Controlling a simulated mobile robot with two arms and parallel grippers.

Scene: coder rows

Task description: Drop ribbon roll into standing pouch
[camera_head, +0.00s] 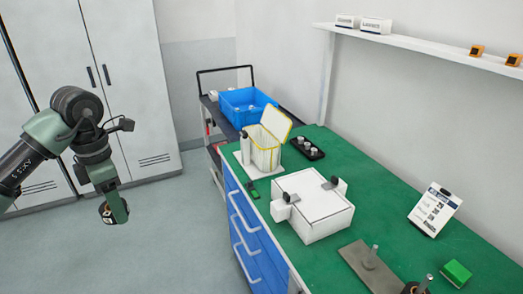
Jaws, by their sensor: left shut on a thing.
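My left gripper (112,210) hangs over the floor at the left, pointing down. It is shut on a small dark roll (106,214) with a pale and orange-brown end, likely the ribbon roll; the fingers partly hide it. The standing pouch (264,158) is whitish with a yellow rim. It stands upright and open at the far left end of the green bench, its flap (275,124) raised. The gripper is well to the left of the pouch, apart from it. My right gripper is not in view.
A white box (312,205) with dark clips sits on the green bench (400,190). A blue bin (245,105) is on a cart. A grey plate with a post (370,265), a sign (435,210) and a green block (456,273) stand at right.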

